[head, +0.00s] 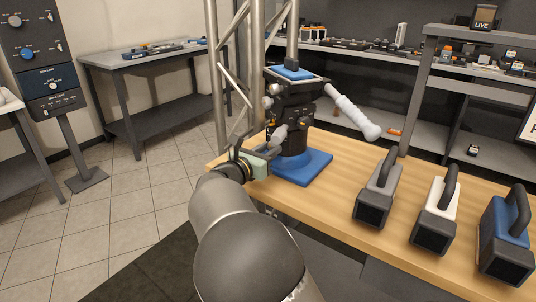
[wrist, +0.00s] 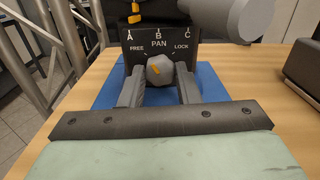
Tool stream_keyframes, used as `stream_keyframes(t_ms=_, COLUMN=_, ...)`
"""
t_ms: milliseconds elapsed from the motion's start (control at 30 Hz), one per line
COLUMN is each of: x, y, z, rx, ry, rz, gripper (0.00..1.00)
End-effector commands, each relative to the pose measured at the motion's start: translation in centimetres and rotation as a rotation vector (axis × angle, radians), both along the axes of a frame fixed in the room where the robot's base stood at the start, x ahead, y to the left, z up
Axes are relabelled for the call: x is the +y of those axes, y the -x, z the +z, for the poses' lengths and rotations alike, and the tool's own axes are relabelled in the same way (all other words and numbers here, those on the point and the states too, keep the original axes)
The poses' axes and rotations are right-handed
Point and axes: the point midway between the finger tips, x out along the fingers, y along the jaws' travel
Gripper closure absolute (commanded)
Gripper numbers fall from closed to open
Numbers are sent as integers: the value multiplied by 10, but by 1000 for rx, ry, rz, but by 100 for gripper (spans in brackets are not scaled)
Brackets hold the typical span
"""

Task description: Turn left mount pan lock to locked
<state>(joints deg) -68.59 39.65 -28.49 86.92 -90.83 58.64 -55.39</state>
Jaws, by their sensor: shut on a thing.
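The mount (head: 290,115) is a black head on a blue base plate (head: 302,168) on the wooden bench. In the wrist view its black panel (wrist: 128,50) reads PAN, with FREE at left, LOCK at right and A, B, C above. Below the lettering is a grey faceted pan lock knob (wrist: 160,68) with a short orange mark, which looks tilted toward the upper left, the FREE side. My gripper (wrist: 160,84) is shut on the knob, one finger on each side. In the head view my gripper (head: 272,152) is at the mount's front left, and the knob is hidden there.
A grey cylindrical part (wrist: 240,16) overhangs the panel at upper right in the wrist view. A white handle (head: 352,115) sticks out to the right of the mount. Three boxes with handles, grey (head: 376,190), white (head: 437,210) and blue (head: 507,240), stand on the bench (head: 335,210).

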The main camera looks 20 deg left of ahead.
Motion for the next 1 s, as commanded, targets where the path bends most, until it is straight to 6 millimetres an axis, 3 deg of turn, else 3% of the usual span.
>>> stream_keyframes(t_ms=1000, x=1, y=0, z=-6, rx=-293, ry=-916, rz=1, gripper=93)
